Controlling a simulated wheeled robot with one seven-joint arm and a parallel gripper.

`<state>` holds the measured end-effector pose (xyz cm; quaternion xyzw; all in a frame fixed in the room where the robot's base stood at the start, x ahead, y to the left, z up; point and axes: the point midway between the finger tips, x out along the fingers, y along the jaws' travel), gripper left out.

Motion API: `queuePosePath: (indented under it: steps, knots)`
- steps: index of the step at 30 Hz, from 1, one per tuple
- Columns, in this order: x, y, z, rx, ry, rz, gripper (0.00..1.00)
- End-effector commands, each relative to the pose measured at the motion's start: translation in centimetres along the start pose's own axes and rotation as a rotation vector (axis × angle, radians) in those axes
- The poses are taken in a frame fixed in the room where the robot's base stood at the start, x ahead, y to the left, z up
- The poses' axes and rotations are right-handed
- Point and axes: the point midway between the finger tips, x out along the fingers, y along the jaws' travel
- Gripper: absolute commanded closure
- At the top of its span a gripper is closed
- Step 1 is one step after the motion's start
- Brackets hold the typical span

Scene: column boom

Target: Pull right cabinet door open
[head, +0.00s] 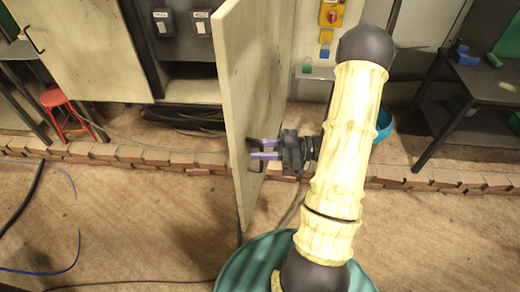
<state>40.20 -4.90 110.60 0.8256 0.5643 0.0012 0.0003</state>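The right cabinet door (243,75) is pale and worn. It stands swung well out from the cabinet, seen at a steep angle. My gripper (266,149) is at the door's right-hand face, with its two purple-tipped fingers pointing left and a gap between them. Dark parts by the fingertips look like the door handle (252,168), partly hidden by the fingers. I cannot tell whether they touch it. The cabinet's left door (90,45) has a black loop handle (33,40). Dark boxes and a dark lower space show in the cabinet's opening.
A low brick edging (130,155) runs across the floor before the cabinet. A red stool (66,108) stands at left. A dark table (475,75) stands at right. Cables lie on the floor at left; the floor left of the door is otherwise mostly clear.

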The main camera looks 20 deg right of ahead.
Motion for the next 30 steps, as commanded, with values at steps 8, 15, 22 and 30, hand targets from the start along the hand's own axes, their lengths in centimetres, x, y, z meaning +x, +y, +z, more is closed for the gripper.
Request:
queuePosePath:
  steps: [8, 15, 22, 30]
  knots:
    - [-0.2, 0.0, 0.1, 0.001, -0.001, 0.002, 0.73]
    - [-2.8, 0.1, 0.3, 0.000, -0.002, 0.011, 0.73]
    - [-7.1, 0.2, 0.4, -0.002, -0.003, 0.008, 0.73]
    - [-12.3, 0.3, 0.4, -0.001, -0.003, 0.001, 0.73]
